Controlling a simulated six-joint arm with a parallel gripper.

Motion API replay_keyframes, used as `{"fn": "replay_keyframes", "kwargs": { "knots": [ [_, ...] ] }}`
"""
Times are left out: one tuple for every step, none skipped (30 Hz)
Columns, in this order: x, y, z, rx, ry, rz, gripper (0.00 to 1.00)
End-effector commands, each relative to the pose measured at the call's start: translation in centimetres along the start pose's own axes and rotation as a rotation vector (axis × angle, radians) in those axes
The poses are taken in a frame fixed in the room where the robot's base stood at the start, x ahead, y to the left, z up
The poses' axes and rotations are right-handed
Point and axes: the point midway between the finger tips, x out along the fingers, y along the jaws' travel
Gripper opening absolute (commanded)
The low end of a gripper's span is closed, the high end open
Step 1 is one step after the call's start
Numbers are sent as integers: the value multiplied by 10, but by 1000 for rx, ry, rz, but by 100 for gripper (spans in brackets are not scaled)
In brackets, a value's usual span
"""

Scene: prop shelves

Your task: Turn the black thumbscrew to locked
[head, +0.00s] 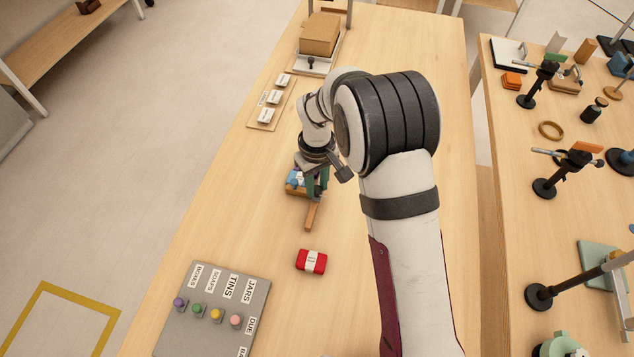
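I cannot clearly make out a thumbscrew. A small black knob (311,62) stands at the front of the tray with the brown box, at the far end of the table; it is too small to tell whether it is the thumbscrew or how it is turned. My gripper (314,192) points down at mid-table, beside a small blue and orange object (295,179) and above a wooden bar (312,216). The gripper's fingers are partly hidden and small, so I cannot tell whether they touch or hold either.
A red tin (311,261) lies nearer, and a grey panel (258,290) with coloured knobs and labels stands at the near left. A board (265,125) with white labelled blocks lies beyond. The right table (515,140) holds several black stands. Bare tabletop surrounds the red tin.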

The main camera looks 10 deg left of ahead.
Motion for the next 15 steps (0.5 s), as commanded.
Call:
{"fn": "replay_keyframes", "kwargs": {
  "knots": [
    [0,0,0,0,0,0,18],
    [0,0,0,0,0,0,12],
    [0,0,0,0,0,0,5],
    [0,0,0,0,0,0,0],
    [0,0,0,0,0,0,0],
    [0,0,0,0,0,0,0],
    [0,0,0,0,0,0,0],
    [0,0,0,0,0,0,0],
    [0,0,0,0,0,0,0],
    [0,0,0,0,0,0,0],
    [0,0,0,1,0,0,0],
    [0,0,0,4,0,0,0],
    [0,0,0,7,0,0,0],
    [0,0,0,11,0,0,0],
    [0,0,0,19,0,0,0]
  ]
}}
